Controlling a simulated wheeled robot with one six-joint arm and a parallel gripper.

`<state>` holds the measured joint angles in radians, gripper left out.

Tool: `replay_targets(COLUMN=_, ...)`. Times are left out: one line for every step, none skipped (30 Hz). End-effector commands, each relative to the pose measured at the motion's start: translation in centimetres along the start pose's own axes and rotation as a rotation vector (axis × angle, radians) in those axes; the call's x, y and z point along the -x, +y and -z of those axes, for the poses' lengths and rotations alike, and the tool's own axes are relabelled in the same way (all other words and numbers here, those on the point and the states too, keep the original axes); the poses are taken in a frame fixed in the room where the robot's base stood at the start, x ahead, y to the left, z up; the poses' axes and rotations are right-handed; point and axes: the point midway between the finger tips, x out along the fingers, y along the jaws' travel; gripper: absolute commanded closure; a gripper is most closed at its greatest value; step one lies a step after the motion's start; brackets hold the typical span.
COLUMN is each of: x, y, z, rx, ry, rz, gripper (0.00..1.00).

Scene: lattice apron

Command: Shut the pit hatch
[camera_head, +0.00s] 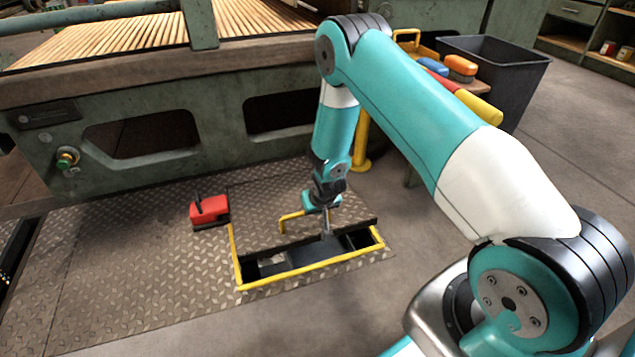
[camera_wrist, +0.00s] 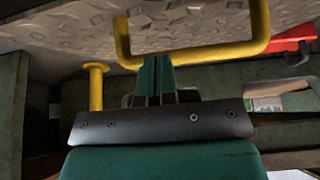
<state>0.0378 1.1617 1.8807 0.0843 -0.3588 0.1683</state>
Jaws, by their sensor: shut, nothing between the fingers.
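The pit hatch (camera_head: 265,205) is a tread-plate lid over the back part of the pit; its underside or edge shows dark. The front part of the pit (camera_head: 310,259) is open and dark inside, with a yellow rim (camera_head: 300,276). A yellow bar handle (camera_head: 291,216) stands on the lid; it also shows large in the wrist view (camera_wrist: 200,51). My gripper (camera_head: 326,234) is shut and empty, pointing down at the lid's front edge, right of the handle. In the wrist view my fingertips (camera_wrist: 156,60) are close to the handle bar; contact cannot be told.
A red box (camera_head: 209,210) sits on the floor plate left of the pit. A green machine frame (camera_head: 110,130) stands behind. A yellow post (camera_head: 361,140), a small bench with brushes (camera_head: 460,67) and a dark bin (camera_head: 505,80) are at the back right.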

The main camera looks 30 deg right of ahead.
Motion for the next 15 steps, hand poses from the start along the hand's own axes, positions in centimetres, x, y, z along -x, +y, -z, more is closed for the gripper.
replay_targets(x=-1.5, y=0.0, z=-1.7, rx=0.002, ry=-0.006, rz=-0.001, gripper=1.0)
replay_targets(x=-2.1, y=0.0, z=-2.5, rx=0.002, ry=-0.007, rz=-0.001, gripper=1.0)
replay_targets(x=-2.9, y=-0.1, z=-3.3, rx=0.002, ry=-0.005, rz=0.0, gripper=1.0)
replay_targets(x=-3.4, y=-0.1, z=-3.9, rx=0.001, ry=-0.006, rz=0.0, gripper=1.0)
replay_targets(x=-3.9, y=-0.1, z=-4.4, rx=0.002, ry=-0.004, rz=0.0, gripper=1.0)
replay_targets(x=-4.6, y=-0.1, z=-5.1, rx=0.002, ry=-0.004, rz=0.0, gripper=1.0)
replay_targets(x=-5.1, y=-0.2, z=-5.5, rx=0.002, ry=-0.004, rz=0.001, gripper=1.0)
replay_targets(x=-5.5, y=-0.2, z=-6.0, rx=0.002, ry=-0.003, rz=0.001, gripper=1.0)
replay_targets(x=-6.0, y=-0.2, z=-6.5, rx=0.002, ry=-0.003, rz=0.001, gripper=1.0)
replay_targets(x=-6.4, y=-0.2, z=-6.8, rx=0.002, ry=-0.002, rz=0.001, gripper=1.0)
replay_targets(x=-6.7, y=-0.2, z=-7.1, rx=0.002, ry=-0.002, rz=0.001, gripper=1.0)
replay_targets(x=-7.1, y=-0.2, z=-7.4, rx=0.002, ry=-0.001, rz=0.001, gripper=1.0)
replay_targets(x=-7.4, y=-0.2, z=-7.5, rx=0.002, ry=0.0, rz=0.001, gripper=1.0)
replay_targets(x=-7.6, y=-0.2, z=-7.7, rx=0.002, ry=0.0, rz=0.001, gripper=1.0)
replay_targets(x=-7.9, y=-0.2, z=-8.0, rx=0.002, ry=0.0, rz=0.0, gripper=1.0)
